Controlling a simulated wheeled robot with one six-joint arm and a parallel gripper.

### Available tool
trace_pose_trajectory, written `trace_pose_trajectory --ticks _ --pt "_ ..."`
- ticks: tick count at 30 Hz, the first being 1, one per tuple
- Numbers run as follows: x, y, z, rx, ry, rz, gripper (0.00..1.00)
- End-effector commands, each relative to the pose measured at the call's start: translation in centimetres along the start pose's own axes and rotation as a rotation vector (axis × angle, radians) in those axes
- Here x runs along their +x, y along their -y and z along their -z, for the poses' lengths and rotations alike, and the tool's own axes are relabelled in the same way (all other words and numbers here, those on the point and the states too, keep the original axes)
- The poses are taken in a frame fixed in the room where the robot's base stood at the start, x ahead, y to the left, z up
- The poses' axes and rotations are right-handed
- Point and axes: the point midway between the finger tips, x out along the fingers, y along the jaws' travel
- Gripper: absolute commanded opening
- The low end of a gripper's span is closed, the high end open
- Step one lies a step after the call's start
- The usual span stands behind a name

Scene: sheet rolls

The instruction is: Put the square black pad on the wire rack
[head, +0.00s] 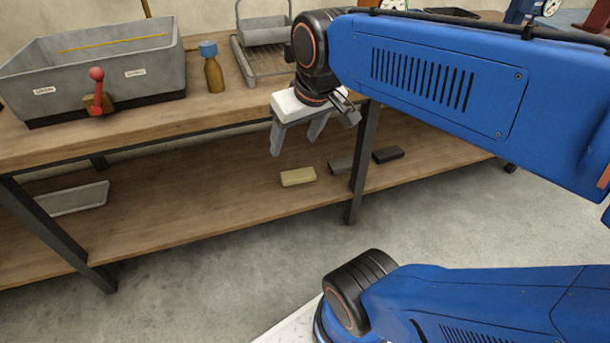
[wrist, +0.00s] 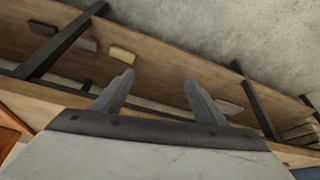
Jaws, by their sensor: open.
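A black pad (head: 388,155) lies on the lower shelf, right of a bench leg; it looks more oblong than square from here. It also shows in the wrist view as a dark block (wrist: 43,28) at the upper left. The wire rack (head: 272,66) lies on the bench top, partly hidden behind my arm and under a grey handled container. My gripper (head: 296,145) is open and empty, pointing down in front of the bench's front edge, left of the pad and above its level. Its two spread fingers (wrist: 159,78) show in the wrist view.
A yellowish block (head: 298,177) and a grey block (head: 341,165) lie on the lower shelf (head: 200,209), left of the pad. A pale tray (head: 72,199) lies farther left. A grey bin (head: 100,70) and brown bottle (head: 213,72) stand on top. Bench legs (head: 362,165) divide the shelf front.

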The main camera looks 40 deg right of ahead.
Motion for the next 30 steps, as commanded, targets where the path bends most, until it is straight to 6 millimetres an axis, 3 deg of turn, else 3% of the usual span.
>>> trace_pose_trajectory --ticks 3,9,30 --pt "1.6 0.9 -4.2 -0.019 -0.004 0.008 0.65" --pt "3.1 1.4 -7.5 -0.033 -0.007 0.014 0.65" --pt "3.3 1.5 -7.8 -0.033 -0.006 0.015 0.65"
